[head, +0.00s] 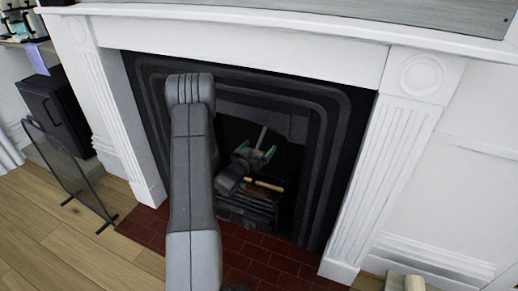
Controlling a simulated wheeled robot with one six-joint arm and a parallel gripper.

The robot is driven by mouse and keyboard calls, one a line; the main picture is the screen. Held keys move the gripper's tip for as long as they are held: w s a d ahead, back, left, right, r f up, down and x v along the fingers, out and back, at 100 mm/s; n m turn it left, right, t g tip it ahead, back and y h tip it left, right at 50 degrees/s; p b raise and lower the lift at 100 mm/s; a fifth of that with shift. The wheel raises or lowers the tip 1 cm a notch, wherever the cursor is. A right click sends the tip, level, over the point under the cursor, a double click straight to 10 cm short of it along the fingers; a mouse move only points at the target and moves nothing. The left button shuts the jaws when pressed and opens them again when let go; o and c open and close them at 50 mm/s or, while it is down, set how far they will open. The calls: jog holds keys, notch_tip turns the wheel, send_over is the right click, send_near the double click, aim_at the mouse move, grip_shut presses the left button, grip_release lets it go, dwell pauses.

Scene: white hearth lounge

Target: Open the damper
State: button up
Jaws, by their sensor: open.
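My gripper (256,151) is inside the dark fireplace opening, with its green-tipped fingers apart and pointing up. A thin grey bar (263,137), which looks like the damper handle, rises between or just behind the fingertips. I cannot tell whether the fingers touch it. A dark grey plate (284,121) spans the upper part of the opening; whether it belongs to the damper is unclear. My arm hides the left part of the firebox.
A grate with logs (264,186) lies below my gripper. A black surround and white mantel (250,38) frame the opening. Red hearth tiles (262,258) lie in front. A mesh screen (68,170) and black cabinet (50,105) stand left. The wooden floor at lower left is clear.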

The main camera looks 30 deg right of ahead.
jog(key=shift+w+d, duration=0.2)
jog(key=shift+d, duration=0.15)
jog(key=shift+c, duration=0.4)
